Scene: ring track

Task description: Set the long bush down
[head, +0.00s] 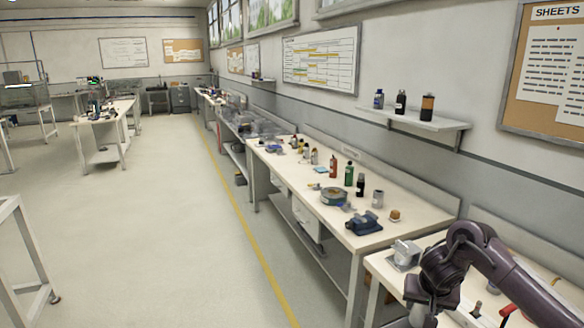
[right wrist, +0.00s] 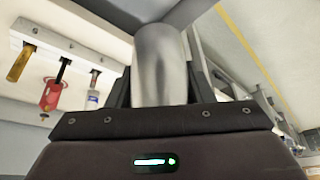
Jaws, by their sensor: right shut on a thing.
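The long bush (right wrist: 160,62) is a smooth grey metal cylinder in the right wrist view. It stands up between the two dark fingers of my right gripper (right wrist: 160,92), which is shut on it. Its lower end is hidden behind the gripper body, and I cannot tell whether its far end touches anything. In the head view my right gripper (head: 420,300) is at the bottom right, over the front edge of the near bench. My left gripper is in neither view.
The near bench (head: 381,264) carries a grey metal fixture (head: 405,254) close to my right arm. The bench beyond holds a blue vise (head: 363,223), a round blue-rimmed device (head: 334,196) and several bottles. The floor (head: 150,230) to the left is clear. A rail with hanging tools (right wrist: 65,50) shows in the wrist view.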

